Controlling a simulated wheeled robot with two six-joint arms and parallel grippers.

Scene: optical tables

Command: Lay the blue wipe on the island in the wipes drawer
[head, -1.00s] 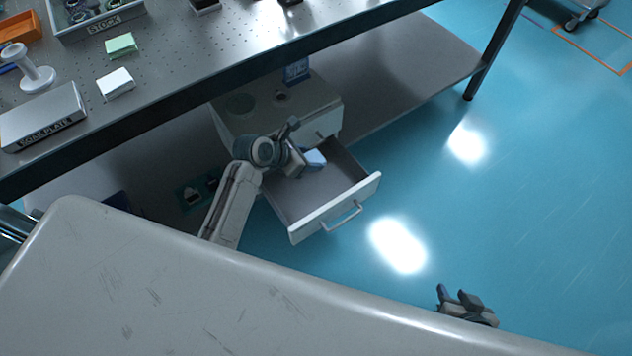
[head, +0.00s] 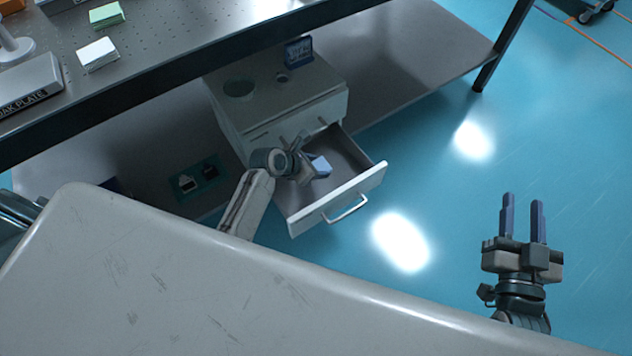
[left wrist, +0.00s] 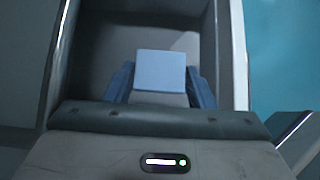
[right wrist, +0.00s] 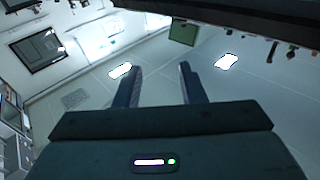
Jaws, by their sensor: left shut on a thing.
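The blue wipe (head: 321,166) is a small light-blue square. My left gripper (head: 308,172) is over the open drawer, shut on the wipe. In the left wrist view the wipe (left wrist: 161,70) sits between the two fingers (left wrist: 160,88), with the drawer floor behind it. I cannot tell whether the wipe touches the floor. The pulled-out drawer (head: 363,182) belongs to a white cabinet (head: 300,112) under the table, and its visible floor is otherwise bare. My right gripper (head: 522,215) is open and empty above the blue floor; its spread fingers also show in the right wrist view (right wrist: 158,85).
The perforated table top (head: 190,35) overhangs the cabinet's left and rear. It carries a green block (head: 106,15), a white block (head: 98,54) and a labelled soak plate (head: 30,88). A pale worn surface (head: 200,285) fills the front. The floor right of the drawer is clear.

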